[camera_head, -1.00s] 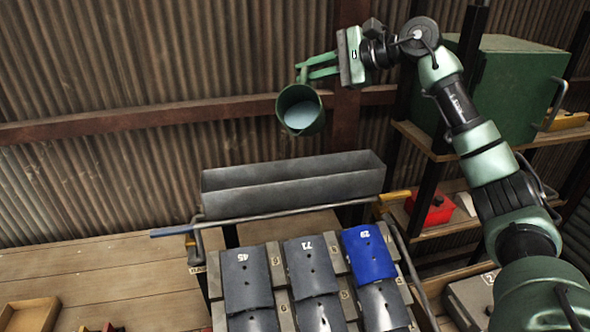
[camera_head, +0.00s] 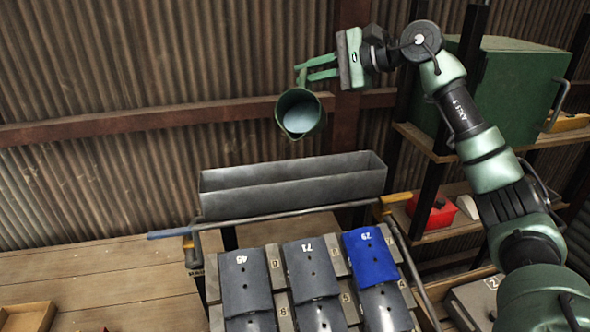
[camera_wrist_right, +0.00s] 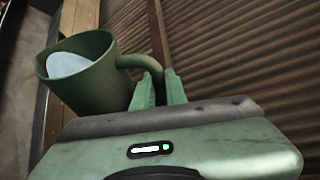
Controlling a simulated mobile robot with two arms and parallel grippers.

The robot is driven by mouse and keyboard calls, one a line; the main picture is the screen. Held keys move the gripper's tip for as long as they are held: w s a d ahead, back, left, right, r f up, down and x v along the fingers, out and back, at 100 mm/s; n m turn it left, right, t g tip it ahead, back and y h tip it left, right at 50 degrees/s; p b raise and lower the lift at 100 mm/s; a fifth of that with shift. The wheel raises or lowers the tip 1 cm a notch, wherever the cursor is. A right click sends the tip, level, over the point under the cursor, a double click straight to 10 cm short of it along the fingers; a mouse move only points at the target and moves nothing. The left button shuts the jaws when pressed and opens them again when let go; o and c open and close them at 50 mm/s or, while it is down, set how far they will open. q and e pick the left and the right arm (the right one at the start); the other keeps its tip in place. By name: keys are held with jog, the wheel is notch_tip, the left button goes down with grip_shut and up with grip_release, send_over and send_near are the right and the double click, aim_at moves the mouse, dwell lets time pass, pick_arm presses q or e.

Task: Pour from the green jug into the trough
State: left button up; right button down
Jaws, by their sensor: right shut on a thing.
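The green jug (camera_head: 299,113) hangs in the air above the long grey metal trough (camera_head: 290,184), tipped so its mouth faces the head camera. Pale bluish liquid shows inside it. My right gripper (camera_head: 306,70) is shut on the jug's handle and comes in from the right. In the right wrist view, the jug (camera_wrist_right: 92,82) sits left of the fingers (camera_wrist_right: 160,88), which close on its handle; liquid shows at its mouth. No stream of liquid is visible. The trough looks empty inside as far as I can see. My left gripper is not in view.
Below the trough, a rack holds numbered dark plates and one blue plate (camera_head: 369,257). A metal bar (camera_head: 280,213) runs along the trough's front. A green cabinet (camera_head: 505,90) and a red box (camera_head: 432,212) stand on shelves at right. A corrugated wall (camera_head: 130,60) is behind.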

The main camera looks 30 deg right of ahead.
jog(key=shift+s+a+n+t+b, duration=0.3)
jog(key=shift+s+n+b, duration=0.1)
jog(key=shift+b, duration=0.6)
jog(key=shift+f, duration=0.1)
jog(key=shift+s+a+f+n+t+b, duration=0.2)
jog(key=shift+s+a+n+t+b, duration=0.15)
jog(key=shift+b, duration=0.75)
jog(key=shift+s, duration=0.1)
dwell(0.4)
jog(key=shift+s+a+f+n+t+h+b, duration=0.35)
jog(key=shift+n+b, duration=0.2)
jog(key=shift+b, duration=0.6)
jog(key=shift+s+a, duration=0.1)
jog(key=shift+s, duration=0.05)
